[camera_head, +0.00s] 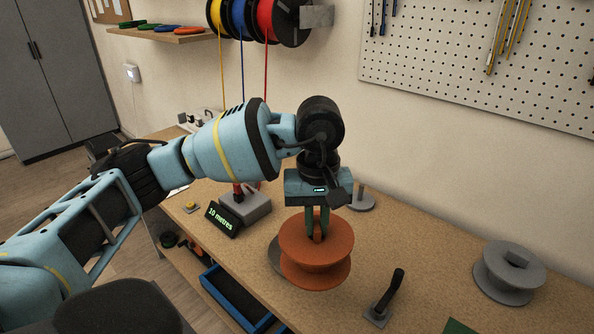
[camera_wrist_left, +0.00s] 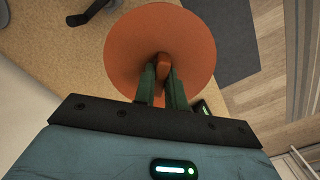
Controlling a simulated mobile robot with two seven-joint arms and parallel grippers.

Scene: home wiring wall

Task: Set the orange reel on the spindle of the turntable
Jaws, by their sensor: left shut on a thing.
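The orange reel (camera_head: 315,268) is upright over the workbench, with its flanges roughly level. My left gripper (camera_head: 318,228) points down and is shut on the raised middle piece at the reel's top. In the left wrist view the orange reel (camera_wrist_left: 160,28) shows its round top, with the two green fingers (camera_wrist_left: 163,80) on either side of that piece. A grey disc (camera_head: 274,256) shows partly behind the reel's left side; it may be the turntable. Its spindle is not visible, and I cannot tell whether the reel touches the disc. My right gripper is not in view.
A grey post on a round base (camera_head: 361,199) stands behind the gripper. A grey reel (camera_head: 510,272) and a black-handled lever (camera_head: 384,300) stand to the right. A "10 metres" display (camera_head: 223,219) is at the left. A blue tray (camera_head: 235,299) lies below the front edge.

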